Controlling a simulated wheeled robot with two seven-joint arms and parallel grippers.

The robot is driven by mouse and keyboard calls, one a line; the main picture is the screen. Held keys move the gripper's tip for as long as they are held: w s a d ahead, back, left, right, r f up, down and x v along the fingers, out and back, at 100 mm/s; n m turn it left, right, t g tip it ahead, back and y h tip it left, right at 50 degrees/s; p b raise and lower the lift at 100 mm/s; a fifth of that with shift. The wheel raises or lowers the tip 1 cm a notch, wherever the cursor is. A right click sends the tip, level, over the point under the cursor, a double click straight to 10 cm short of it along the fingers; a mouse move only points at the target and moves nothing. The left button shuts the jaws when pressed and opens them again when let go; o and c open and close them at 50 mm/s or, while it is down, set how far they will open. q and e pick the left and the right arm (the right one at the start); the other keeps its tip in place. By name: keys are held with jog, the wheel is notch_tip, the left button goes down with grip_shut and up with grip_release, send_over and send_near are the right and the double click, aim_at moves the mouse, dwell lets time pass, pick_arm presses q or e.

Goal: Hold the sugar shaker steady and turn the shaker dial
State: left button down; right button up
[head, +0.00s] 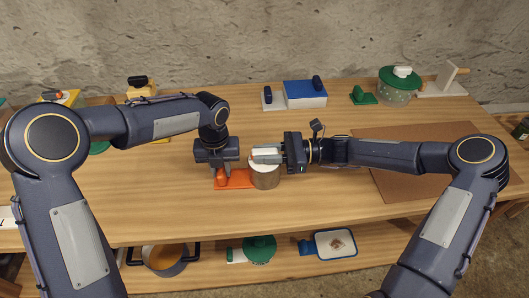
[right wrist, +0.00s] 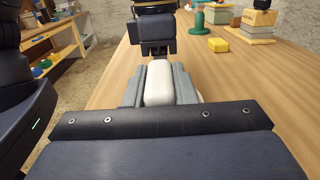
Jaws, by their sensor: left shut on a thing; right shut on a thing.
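The sugar shaker (head: 265,178) is a short beige-grey cylinder standing on the table, with an orange base piece (head: 236,182) reaching out to its left. My left gripper (head: 222,175) points down and is shut on the orange part beside the shaker; its fingertips partly hide it. The white shaker dial (head: 262,153) is on top of the cylinder. My right gripper (head: 266,155) comes in level from the right and is shut on the dial. In the right wrist view the white dial (right wrist: 159,83) sits between the two grey fingers. The shaker body is hidden there.
A brown mat (head: 400,185) covers the table's right side. A blue-and-white box (head: 305,94), a small green piece (head: 363,96) and a green-lidded pot (head: 397,92) stand along the back. A lower shelf holds a pot (head: 163,258) and a tray (head: 335,232).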

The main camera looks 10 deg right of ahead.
jog(key=shift+m+t, duration=0.3)
jog(key=shift+t, duration=0.1)
jog(key=m+t+h, duration=0.1)
jog(key=m+t, duration=0.1)
jog(key=t, duration=0.1)
jog(key=m+t+h, duration=0.1)
jog(key=m+t, duration=0.2)
jog(key=t, duration=0.1)
jog(key=shift+r, duration=0.15)
jog(key=shift+s+a+m+t+h, duration=0.25)
jog(key=shift+m+t+h, duration=0.2)
jog(key=shift+t, duration=0.35)
jog(key=shift+m+t+h, duration=0.35)
jog(key=shift+t, duration=0.05)
jog(key=m+t+h, duration=0.3)
jog(key=shift+w+h, duration=0.1)
jog(key=shift+h, duration=0.3)
jog(key=shift+d+m+t+h, duration=0.1)
jog(key=shift+m+t+h, duration=0.8)
jog(key=shift+h, duration=0.3)
jog(key=shift+w+d+h, duration=0.1)
jog(key=shift+h, duration=0.2)
jog(key=shift+f, duration=0.2)
jog(key=o, duration=1)
